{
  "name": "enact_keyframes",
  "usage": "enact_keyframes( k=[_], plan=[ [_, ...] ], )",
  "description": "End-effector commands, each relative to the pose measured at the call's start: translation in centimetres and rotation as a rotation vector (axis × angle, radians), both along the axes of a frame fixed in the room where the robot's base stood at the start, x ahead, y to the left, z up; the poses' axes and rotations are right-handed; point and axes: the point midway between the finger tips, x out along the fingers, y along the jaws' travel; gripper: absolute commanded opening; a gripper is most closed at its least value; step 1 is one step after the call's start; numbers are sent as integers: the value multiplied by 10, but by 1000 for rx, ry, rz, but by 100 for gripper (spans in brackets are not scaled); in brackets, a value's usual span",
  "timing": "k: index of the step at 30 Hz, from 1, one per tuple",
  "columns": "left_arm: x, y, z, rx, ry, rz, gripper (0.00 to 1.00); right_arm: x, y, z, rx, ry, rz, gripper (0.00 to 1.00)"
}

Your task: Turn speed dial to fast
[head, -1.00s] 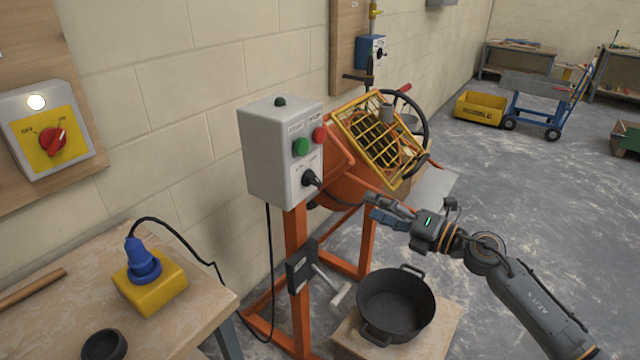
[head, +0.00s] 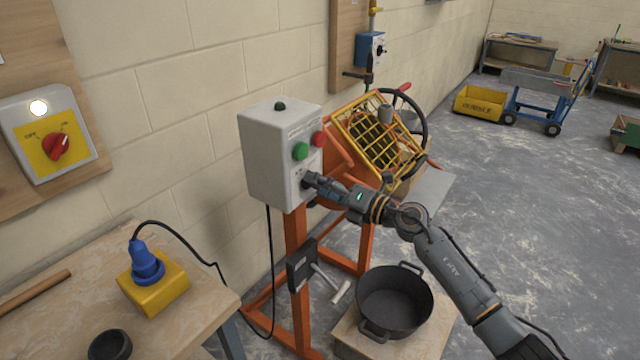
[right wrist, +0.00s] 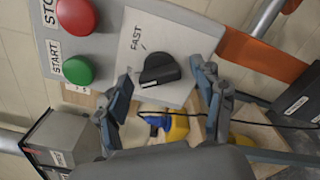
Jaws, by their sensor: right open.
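The speed dial (right wrist: 160,70) is a black knob on the grey panel (right wrist: 170,30) of the control box (head: 268,160). In the right wrist view the word FAST is printed beside it, with a small mark near the knob. My right gripper (right wrist: 166,82) is open, with one finger on each side of the dial; I cannot tell whether either finger touches it. In the head view my right gripper (head: 318,183) is at the lower front of the box and largely hides the dial. My left gripper is not in view.
A green START button (right wrist: 78,70) and a red STOP button (right wrist: 76,15) sit close to the dial. The orange mixer with its yellow grille (head: 375,140) stands behind my arm. A black tub (head: 395,305) is below. A workbench (head: 60,300) is at the left.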

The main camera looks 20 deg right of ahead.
Motion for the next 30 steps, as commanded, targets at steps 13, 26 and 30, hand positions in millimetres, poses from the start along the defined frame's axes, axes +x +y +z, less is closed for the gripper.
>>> enact_keyframes(
  k=[13,26,30],
  plan=[
    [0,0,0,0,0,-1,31,2,2,0,0,0,0,41],
    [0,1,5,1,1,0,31,2,1,1,18,16,-1,13],
    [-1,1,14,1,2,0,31,2,1,2,61,50,0,14]
  ],
)
